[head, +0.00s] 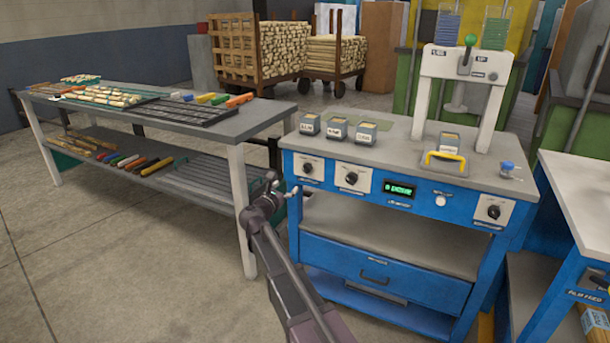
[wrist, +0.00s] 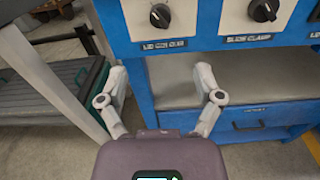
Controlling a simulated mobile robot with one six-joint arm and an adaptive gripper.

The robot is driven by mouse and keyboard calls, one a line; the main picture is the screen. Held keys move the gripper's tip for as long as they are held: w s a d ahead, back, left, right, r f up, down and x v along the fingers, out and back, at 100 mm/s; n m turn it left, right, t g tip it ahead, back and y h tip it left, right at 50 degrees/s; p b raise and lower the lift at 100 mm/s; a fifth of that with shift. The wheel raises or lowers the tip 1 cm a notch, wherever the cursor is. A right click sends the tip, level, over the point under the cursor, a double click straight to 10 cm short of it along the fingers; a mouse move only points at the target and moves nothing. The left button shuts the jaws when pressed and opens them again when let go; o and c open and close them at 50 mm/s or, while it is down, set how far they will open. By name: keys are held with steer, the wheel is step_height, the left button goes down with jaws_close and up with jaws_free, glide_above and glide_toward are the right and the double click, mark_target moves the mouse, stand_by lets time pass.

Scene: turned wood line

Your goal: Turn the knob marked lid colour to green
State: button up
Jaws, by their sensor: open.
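The blue machine bench (head: 370,275) has black knobs on white plates along its front. The leftmost knob (head: 308,168) also shows at the top of the wrist view (wrist: 160,15). The label below it is blurred, seeming to begin with "LID". A second knob (head: 351,178) sits to its right, also in the wrist view (wrist: 264,10), over a label that seems to end in "CLAMP". A third knob (head: 493,211) is at the far right. The colour marks are too small to read. My gripper (head: 283,183) is open and empty, in front of and below the leftmost knob, with fingers apart in the wrist view (wrist: 160,92).
A green-lit display (head: 399,189) and white button (head: 440,201) sit between the knobs. Small grey boxes (head: 338,131) and a yellow handle (head: 445,160) are on top. A drawer (head: 380,270) is below. A grey worktable (head: 222,125) stands left; floor before it is clear.

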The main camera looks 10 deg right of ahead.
mark_target(305, 170)
stand_by(0.3)
steer(key=x, duration=1.3)
steer(key=shift+w+d, duration=0.25)
steer(key=shift+w, duration=0.1)
steer(key=c, duration=1.2)
